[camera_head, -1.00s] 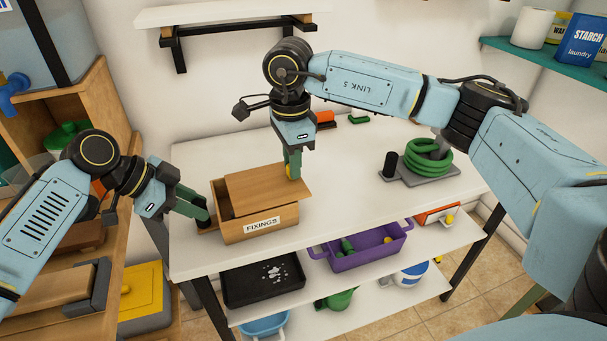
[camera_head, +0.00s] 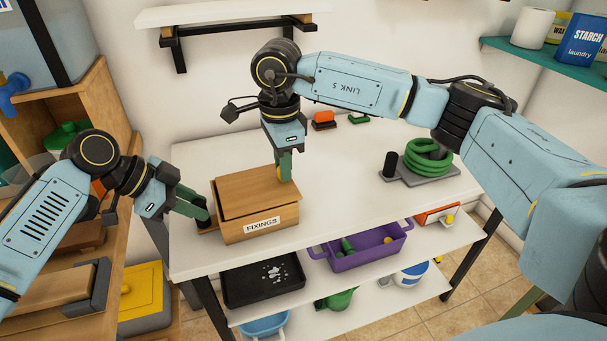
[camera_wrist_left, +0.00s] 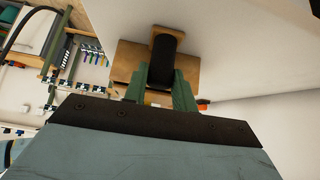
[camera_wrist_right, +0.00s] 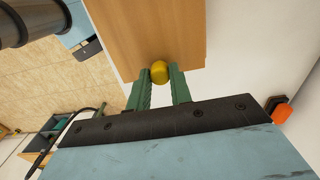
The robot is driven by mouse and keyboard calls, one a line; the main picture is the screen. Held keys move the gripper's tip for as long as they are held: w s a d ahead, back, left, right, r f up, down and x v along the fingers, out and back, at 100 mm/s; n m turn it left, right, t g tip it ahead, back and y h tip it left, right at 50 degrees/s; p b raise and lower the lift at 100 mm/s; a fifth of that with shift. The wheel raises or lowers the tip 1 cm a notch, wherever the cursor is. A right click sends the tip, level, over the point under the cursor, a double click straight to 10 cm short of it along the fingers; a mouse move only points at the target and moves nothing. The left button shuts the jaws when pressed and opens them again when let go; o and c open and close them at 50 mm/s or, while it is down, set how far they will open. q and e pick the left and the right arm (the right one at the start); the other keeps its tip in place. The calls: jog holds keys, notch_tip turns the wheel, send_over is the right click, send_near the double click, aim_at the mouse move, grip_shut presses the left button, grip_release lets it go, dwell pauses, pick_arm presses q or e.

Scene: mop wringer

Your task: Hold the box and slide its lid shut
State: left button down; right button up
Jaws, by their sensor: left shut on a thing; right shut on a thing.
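A wooden box (camera_head: 239,229) labelled FIXINGS sits at the left end of the white table. Its wooden lid (camera_head: 255,191) covers nearly all of the top, with a narrow dark gap along its left side. My left gripper (camera_head: 205,216) is shut on the dark handle (camera_wrist_left: 165,56) at the box's left side. My right gripper (camera_head: 284,170) points down and is shut on the yellow knob (camera_wrist_right: 159,71) at the lid's right end. The inside of the box is almost wholly hidden.
A green coiled hose (camera_head: 428,157) on a grey base stands at the right of the table (camera_head: 340,180). Orange and green brushes (camera_head: 324,120) lie at the back. A purple bin (camera_head: 360,248) is on the shelf below. The table right of the box is clear.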

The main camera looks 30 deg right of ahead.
jog(key=shift+w+a, duration=0.1)
jog(key=shift+a, duration=0.3)
jog(key=o, duration=1)
notch_tip(320, 180, up, 12)
